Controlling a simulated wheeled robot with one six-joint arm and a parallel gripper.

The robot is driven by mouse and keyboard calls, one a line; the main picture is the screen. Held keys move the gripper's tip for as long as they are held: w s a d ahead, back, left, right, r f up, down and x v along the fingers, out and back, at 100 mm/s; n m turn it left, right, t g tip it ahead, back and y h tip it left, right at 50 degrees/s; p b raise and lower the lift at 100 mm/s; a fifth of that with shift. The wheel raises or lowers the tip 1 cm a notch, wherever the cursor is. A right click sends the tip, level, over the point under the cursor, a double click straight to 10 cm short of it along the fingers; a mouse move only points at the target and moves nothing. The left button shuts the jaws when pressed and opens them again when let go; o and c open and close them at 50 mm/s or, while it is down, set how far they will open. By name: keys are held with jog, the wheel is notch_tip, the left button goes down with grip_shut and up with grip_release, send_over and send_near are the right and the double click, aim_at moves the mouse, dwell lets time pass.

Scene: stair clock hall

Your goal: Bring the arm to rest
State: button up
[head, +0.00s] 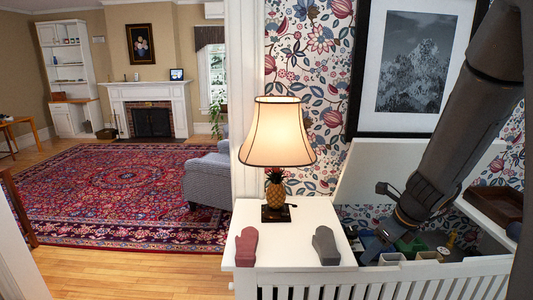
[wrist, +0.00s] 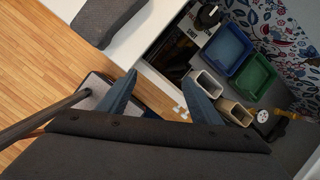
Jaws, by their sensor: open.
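My arm comes down from the upper right in the head view. My gripper (head: 376,242) points downward above a recess with small bins, to the right of the white tabletop. In the wrist view my gripper (wrist: 162,98) shows two blue fingers spread well apart, with nothing between them. The fingers are open and empty. In the head view the gripper is small and partly hidden by the arm's end.
The white tabletop (head: 290,222) bears a lit lamp (head: 277,140), a dark red mitten-shaped piece (head: 246,247) and a grey one (head: 326,245). A blue bin (wrist: 228,48) and a green bin (wrist: 252,78) stand near my gripper. A white slatted rail (head: 440,280) runs in front.

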jog(key=s+a+r+n+g+h, duration=0.1)
jog(key=s+a+r+n, duration=0.35)
jog(key=n, duration=1.05)
jog(key=s+a+r+n+h, duration=0.1)
jog(key=s+a+n, duration=0.65)
jog(key=n, duration=0.75)
jog(key=shift+g, duration=0.7)
jog(key=f+b, duration=0.1)
jog(key=s+d+f+b, duration=0.1)
jog(key=f, duration=0.1)
jog(key=s+f+b, duration=0.1)
jog(key=f, duration=0.1)
jog(key=shift+s+d+f+b, duration=0.15)
jog(key=shift+s+b, duration=0.05)
jog(key=shift+b, duration=0.1)
jog(key=shift+a, duration=0.2)
